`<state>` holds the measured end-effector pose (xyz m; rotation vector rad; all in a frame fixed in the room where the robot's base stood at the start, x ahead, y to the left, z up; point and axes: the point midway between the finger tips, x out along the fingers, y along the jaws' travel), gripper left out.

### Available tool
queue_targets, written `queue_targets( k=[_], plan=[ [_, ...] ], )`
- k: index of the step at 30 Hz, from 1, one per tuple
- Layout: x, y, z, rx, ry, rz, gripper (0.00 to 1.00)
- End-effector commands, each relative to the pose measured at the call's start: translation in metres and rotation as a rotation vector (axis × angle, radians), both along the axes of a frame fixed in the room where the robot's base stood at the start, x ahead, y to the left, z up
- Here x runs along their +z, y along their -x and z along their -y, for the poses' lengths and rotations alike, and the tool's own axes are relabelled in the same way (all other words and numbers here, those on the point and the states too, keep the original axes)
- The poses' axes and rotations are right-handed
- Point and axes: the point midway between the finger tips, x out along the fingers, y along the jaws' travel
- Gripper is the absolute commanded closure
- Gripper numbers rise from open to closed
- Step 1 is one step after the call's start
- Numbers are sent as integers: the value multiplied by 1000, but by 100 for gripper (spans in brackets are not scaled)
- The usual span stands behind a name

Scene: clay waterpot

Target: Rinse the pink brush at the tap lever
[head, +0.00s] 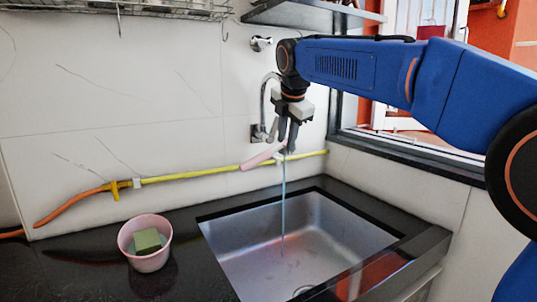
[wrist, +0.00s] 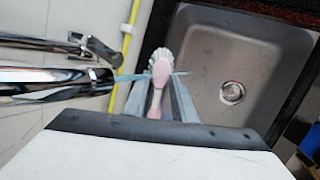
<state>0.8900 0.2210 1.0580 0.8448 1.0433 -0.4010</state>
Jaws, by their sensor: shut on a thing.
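The pink brush (head: 258,158) is held by my gripper (head: 288,142) just below and in front of the chrome tap (head: 265,105) on the wall. The gripper is shut on the brush's handle. In the wrist view the brush (wrist: 160,72) shows its white bristles at the far end, between the two fingers. A thin blue water stream (head: 283,210) runs down from beside the brush into the sink. In the wrist view this stream (wrist: 130,77) crosses at the brush head. The tap lever (wrist: 97,50) shows at the left of the wrist view, apart from the gripper.
The steel sink (head: 235,240) is empty below the gripper. A pink pot (head: 148,262) with a green sponge (head: 148,241) stands on the dark counter at left. A yellow hose (head: 200,174) runs along the wall. A wire rack (head: 150,8) and a shelf (head: 300,15) are above.

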Motion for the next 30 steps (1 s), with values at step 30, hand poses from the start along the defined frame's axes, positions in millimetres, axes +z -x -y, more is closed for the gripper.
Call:
queue_targets(
  k=[30],
  plan=[
    [0, 56, 10, 0, -1, 1, 98]
  ],
)
